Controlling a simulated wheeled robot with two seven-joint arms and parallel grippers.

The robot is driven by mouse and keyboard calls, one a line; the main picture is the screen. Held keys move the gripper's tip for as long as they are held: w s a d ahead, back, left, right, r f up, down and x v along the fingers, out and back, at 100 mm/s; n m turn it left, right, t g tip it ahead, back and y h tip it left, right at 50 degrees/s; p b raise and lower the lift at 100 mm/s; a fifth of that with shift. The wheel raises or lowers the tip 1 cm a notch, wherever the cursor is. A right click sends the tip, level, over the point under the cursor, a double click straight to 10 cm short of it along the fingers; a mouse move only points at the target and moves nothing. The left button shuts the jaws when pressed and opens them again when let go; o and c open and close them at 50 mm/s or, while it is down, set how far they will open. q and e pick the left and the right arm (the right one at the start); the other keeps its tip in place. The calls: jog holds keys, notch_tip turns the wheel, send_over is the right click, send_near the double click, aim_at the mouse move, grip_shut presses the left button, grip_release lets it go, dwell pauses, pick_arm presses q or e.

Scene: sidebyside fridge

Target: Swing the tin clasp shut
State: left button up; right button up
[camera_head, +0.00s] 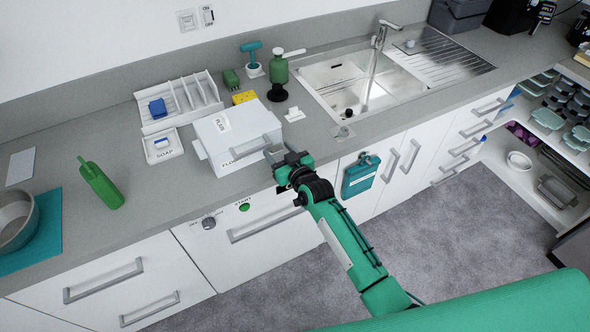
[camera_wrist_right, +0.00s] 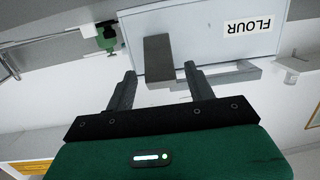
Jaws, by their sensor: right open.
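The tin is a white box (camera_head: 232,138) marked FLOUR and PLAIN, standing upright on the grey counter. In the right wrist view its labelled front (camera_wrist_right: 200,45) shows upside down. A grey clasp (camera_wrist_right: 158,55) is on that front, and a paler bar (camera_wrist_right: 232,75) runs beside it. In the head view a grey bar (camera_head: 252,147) stands out along the tin's front edge. My right gripper (camera_head: 284,157) is at the tin's front right corner. In the wrist view it is open (camera_wrist_right: 159,76), its fingers on either side of the clasp's end. Contact cannot be told. My left gripper is not in view.
Behind the tin are a white rack (camera_head: 182,98), a yellow sponge (camera_head: 244,97) and a green pump bottle (camera_head: 278,75). The sink (camera_head: 360,85) is right. Drawer handles (camera_head: 265,226) project below the counter.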

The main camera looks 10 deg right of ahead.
jog(key=b+v, duration=0.2)
jog(key=v, duration=0.9)
